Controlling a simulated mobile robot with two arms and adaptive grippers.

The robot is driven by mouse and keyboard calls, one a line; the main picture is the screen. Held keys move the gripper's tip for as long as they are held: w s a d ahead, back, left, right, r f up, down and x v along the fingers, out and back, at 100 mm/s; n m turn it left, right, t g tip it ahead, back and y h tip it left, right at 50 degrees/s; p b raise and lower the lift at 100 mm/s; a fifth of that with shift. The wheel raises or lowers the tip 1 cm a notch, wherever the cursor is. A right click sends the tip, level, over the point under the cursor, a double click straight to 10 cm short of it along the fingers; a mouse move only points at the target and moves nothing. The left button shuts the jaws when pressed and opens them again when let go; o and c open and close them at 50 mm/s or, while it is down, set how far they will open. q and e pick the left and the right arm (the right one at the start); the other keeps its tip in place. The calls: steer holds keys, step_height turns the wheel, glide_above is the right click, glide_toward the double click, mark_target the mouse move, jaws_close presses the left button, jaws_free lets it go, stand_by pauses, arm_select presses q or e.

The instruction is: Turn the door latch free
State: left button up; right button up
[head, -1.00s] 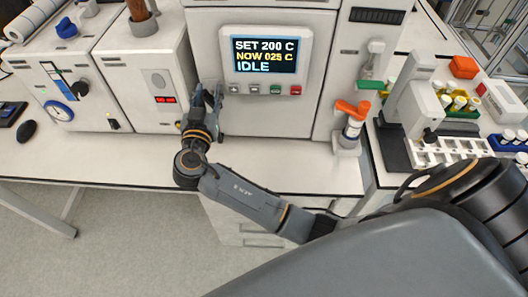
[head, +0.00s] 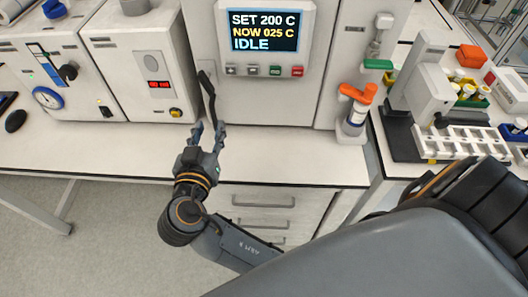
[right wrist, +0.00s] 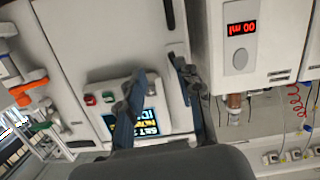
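The pressure reactor (head: 262,105) is a white cabinet with a screen reading SET 200 C, NOW 025 C, IDLE. Its door latch (head: 208,92) is a dark lever at the door's left edge, hanging nearly upright with its lower end slightly right. My right gripper (head: 208,130) is open and empty, with its fingers pointing at the reactor just below and in front of the lever. In the right wrist view, the spread fingers (right wrist: 160,82) partly cover the upside-down screen (right wrist: 152,122). Contact with the latch cannot be told. My left gripper is not in view.
White instruments (head: 150,75) stand close on the left of the latch. A white rack (head: 458,140) and a grey device stand farther right. The bench in front of the reactor is clear.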

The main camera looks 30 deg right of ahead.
steer(key=s+d+f+g+y, duration=0.1)
steer(key=f, duration=0.2)
steer(key=s+d+f+n+g, duration=0.1)
steer(key=d+f, duration=0.1)
steer(key=f, duration=0.1)
steer(key=s+d+f+n+g+y, duration=0.1)
steer(key=s+d+f, duration=0.1)
steer(key=f, duration=0.2)
steer(key=shift+f+g+y, duration=0.1)
steer(key=shift+g+y, duration=0.2)
steer(key=shift+g, duration=0.1)
steer(key=s+d+f+g, duration=0.1)
steer(key=s+f, duration=0.1)
steer(key=s+d+f+n+g+y, duration=0.1)
steer(key=s+f, duration=0.1)
steer(key=s+d+f+n+y, duration=0.1)
steer(key=s+f, duration=0.1)
steer(key=shift+f+g, duration=0.25)
steer(key=shift+g, duration=0.15)
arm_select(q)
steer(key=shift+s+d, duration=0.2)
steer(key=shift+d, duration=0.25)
arm_select(e)
steer(key=shift+w, duration=0.1)
